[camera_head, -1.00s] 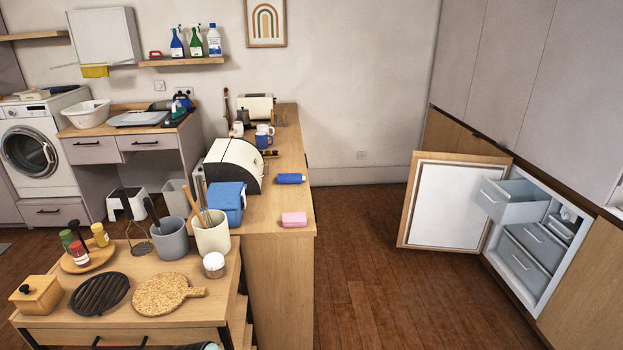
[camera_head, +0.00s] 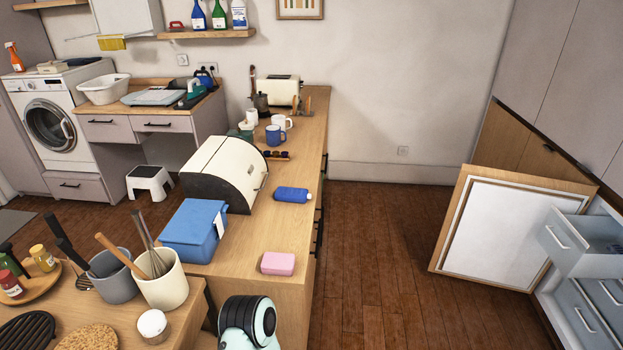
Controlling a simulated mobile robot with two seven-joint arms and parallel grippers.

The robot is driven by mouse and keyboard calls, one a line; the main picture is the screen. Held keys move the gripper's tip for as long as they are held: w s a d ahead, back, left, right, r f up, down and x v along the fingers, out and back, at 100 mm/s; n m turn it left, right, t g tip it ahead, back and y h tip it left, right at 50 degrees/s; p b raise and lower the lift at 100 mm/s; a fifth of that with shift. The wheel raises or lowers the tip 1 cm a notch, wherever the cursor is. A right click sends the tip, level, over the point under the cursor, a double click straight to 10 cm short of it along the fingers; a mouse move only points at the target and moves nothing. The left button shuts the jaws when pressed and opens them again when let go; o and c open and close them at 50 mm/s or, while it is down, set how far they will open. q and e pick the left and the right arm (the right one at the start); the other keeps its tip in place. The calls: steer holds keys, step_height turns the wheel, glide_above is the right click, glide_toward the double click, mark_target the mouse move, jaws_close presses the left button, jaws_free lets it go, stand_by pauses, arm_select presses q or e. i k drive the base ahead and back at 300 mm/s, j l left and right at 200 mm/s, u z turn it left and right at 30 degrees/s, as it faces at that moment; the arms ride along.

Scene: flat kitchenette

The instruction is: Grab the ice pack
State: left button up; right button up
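Two small things on the long wooden counter could be the ice pack, and I cannot tell for certain which is. One is a blue, rounded block with a small cap-like end (camera_head: 293,194), lying beside the cream bread bin. The other is a pink, rounded block (camera_head: 278,263) near the counter's front right edge. A pulled-out freezer drawer (camera_head: 580,244) stands at the right; its contents are mostly hidden. Neither gripper shows. Only a white and black link of my own arm is at the bottom centre.
A blue cooler bag (camera_head: 193,231) and the bread bin (camera_head: 225,172) stand on the counter (camera_head: 235,262). A utensil crock (camera_head: 163,284) is on the low table at front left. The freezer door (camera_head: 505,235) stands open at right. The wooden floor between is clear.

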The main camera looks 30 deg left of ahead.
mark_target(286, 193)
steer(key=i, duration=1.1)
steer(key=i+l+u, duration=0.1)
steer(key=i, duration=1)
steer(key=i+l, duration=0.1)
steer(key=i, duration=1)
steer(key=i+u, duration=0.15)
steer(key=u, duration=3.35)
